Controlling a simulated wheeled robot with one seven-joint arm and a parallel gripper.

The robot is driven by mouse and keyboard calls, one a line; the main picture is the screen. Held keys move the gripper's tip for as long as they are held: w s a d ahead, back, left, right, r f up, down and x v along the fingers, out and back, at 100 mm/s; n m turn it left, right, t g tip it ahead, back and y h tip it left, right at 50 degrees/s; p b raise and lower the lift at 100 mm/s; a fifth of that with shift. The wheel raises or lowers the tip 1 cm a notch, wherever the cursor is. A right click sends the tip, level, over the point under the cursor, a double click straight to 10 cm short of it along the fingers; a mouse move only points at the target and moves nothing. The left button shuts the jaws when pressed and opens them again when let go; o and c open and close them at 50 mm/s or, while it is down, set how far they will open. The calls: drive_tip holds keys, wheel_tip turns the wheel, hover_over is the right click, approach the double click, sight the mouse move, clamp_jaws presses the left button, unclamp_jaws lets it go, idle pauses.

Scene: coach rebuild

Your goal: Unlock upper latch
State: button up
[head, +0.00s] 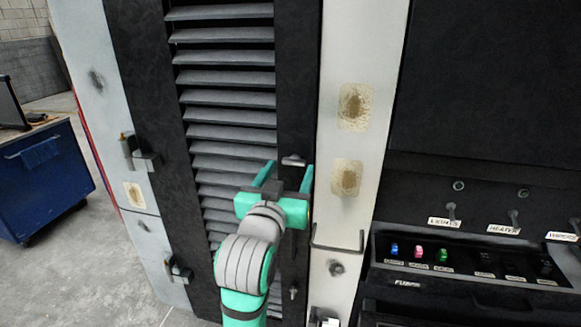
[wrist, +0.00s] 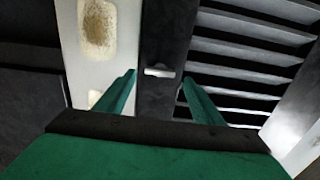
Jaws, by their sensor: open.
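The upper latch (head: 293,160) is a small light metal piece on the black frame strip beside the louvred door panel (head: 222,107). In the wrist view the latch (wrist: 159,72) lies crosswise on the dark strip, between my fingertips in the picture. My gripper (head: 288,172) has teal fingers and is open, pointing at the latch. It also shows in the wrist view (wrist: 158,82), with nothing between the fingers. I cannot tell how far the fingertips are from the strip. A lower small latch (head: 293,291) sits further down the same strip.
A white post (head: 358,55) with stained patches stands right of the strip, with a metal bracket (head: 338,248) low on it. A switch panel (head: 465,255) is further right. Latch-like fittings (head: 145,160) sit at left. A blue cabinet (head: 45,180) stands far left on open floor.

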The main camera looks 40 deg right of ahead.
sight(293, 163)
drive_tip(key=shift+x, duration=1.5)
drive_tip(key=c, duration=1)
drive_tip(key=shift+c, duration=0.2)
